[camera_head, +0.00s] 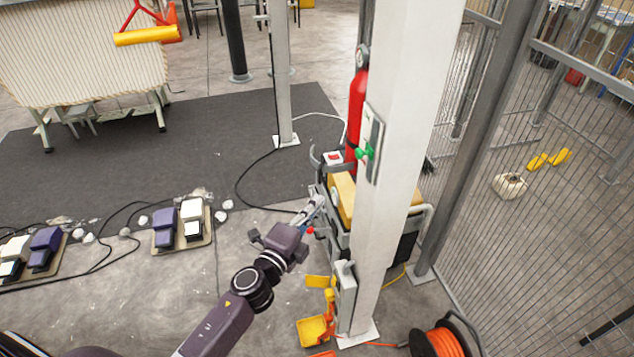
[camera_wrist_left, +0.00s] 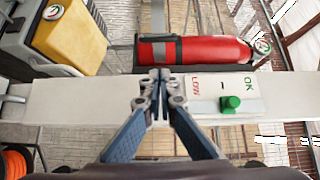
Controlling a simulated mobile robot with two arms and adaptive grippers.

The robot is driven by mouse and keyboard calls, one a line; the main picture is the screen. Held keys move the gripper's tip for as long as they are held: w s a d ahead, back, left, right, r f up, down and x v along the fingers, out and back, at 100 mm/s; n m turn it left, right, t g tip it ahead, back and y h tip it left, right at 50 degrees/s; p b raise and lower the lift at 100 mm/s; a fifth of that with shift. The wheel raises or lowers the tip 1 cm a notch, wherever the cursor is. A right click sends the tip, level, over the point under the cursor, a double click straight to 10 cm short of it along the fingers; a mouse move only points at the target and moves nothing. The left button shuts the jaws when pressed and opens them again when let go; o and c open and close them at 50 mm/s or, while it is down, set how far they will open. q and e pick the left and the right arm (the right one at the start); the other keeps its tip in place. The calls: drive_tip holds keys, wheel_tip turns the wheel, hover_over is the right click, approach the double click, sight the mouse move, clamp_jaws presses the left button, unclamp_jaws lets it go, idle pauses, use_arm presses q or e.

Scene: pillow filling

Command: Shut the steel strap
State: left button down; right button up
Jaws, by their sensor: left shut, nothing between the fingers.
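A red fire extinguisher (camera_head: 356,105) stands upright behind the white post; it lies sideways across the wrist view (camera_wrist_left: 210,50). A grey strap (camera_wrist_left: 159,16) sticks out past the extinguisher's far side in the wrist view, so it looks open. In the head view a grey curved piece (camera_head: 315,157) juts left beside the extinguisher; it looks like the same strap. My left gripper (camera_head: 316,202) is shut and empty, below and left of the extinguisher. In the wrist view its fingertips (camera_wrist_left: 159,76) appear in front of the post, just below the extinguisher; I cannot tell the gap. My right gripper is out of view.
A white post (camera_head: 400,120) carries a plate with a green knob (camera_head: 364,152), marked LOW and OK in the wrist view. A yellow box (camera_head: 343,195) sits on a cart behind the post. Wire mesh fencing (camera_head: 540,200) closes the right. Pedals (camera_head: 192,222) and cables lie left.

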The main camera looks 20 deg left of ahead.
use_arm(q)
drive_tip(key=w+a, duration=0.1)
drive_tip(key=w, duration=0.5)
drive_tip(key=shift+w+a, duration=0.25)
drive_tip(key=shift+a, duration=0.15)
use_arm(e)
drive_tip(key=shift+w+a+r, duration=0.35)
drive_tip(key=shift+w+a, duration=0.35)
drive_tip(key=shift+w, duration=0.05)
use_arm(q)
drive_tip(key=shift+a+f, duration=0.1)
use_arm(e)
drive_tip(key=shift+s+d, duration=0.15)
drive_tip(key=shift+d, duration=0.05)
use_arm(q)
drive_tip(key=shift+w+a+m+h, duration=0.2)
drive_tip(key=shift+a+m+h, duration=0.1)
drive_tip(key=shift+h, duration=0.2)
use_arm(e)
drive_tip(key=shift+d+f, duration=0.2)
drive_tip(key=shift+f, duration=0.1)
